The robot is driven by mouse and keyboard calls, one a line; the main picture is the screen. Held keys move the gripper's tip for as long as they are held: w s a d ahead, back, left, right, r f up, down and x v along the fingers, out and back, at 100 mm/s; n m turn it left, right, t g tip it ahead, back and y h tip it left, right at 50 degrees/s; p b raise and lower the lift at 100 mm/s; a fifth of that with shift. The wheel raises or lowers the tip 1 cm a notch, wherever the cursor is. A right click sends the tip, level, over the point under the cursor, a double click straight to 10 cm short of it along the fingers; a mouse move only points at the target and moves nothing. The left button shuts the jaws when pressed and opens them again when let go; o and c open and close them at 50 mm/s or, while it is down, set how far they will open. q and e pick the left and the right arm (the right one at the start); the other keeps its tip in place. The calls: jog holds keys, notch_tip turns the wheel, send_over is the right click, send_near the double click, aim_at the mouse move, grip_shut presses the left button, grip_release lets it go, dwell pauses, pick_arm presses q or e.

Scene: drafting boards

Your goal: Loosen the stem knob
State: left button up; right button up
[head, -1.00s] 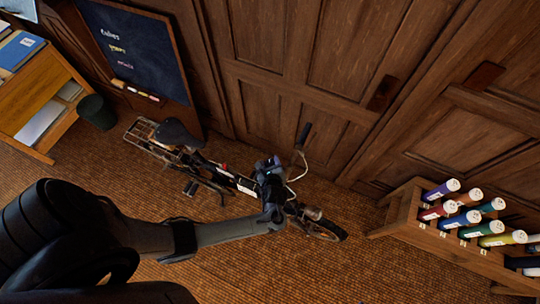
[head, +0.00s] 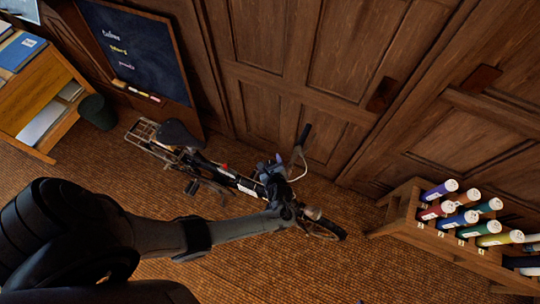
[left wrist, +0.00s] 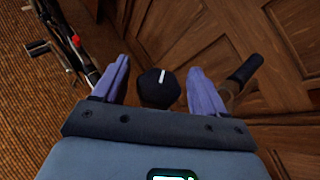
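A folding-style bicycle (head: 222,176) stands on the woven floor in front of the panelled wall. The stem knob (left wrist: 158,88), black and faceted with a white mark line on its face, shows in the left wrist view. My left gripper (left wrist: 159,68) is open, with one bluish finger on each side of the knob and a visible gap on both sides. In the head view my left gripper (head: 273,168) is over the handlebar stem and hides the knob. A black handlebar grip (left wrist: 245,69) lies just right of the right finger. My right gripper is not in view.
A wooden rack (head: 405,211) of coloured tubes stands right of the bicycle. A chalkboard (head: 138,50), a dark bin (head: 97,112) and a wooden desk (head: 38,110) are at the left. The floor before the bicycle is mostly clear.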

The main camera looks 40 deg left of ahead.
pick_arm(q)
jog(key=p+v, duration=0.1)
jog(key=v, duration=0.9)
jog(key=shift+s+d+r, duration=0.15)
jog(key=shift+s+d, duration=0.05)
jog(key=shift+d, duration=0.15)
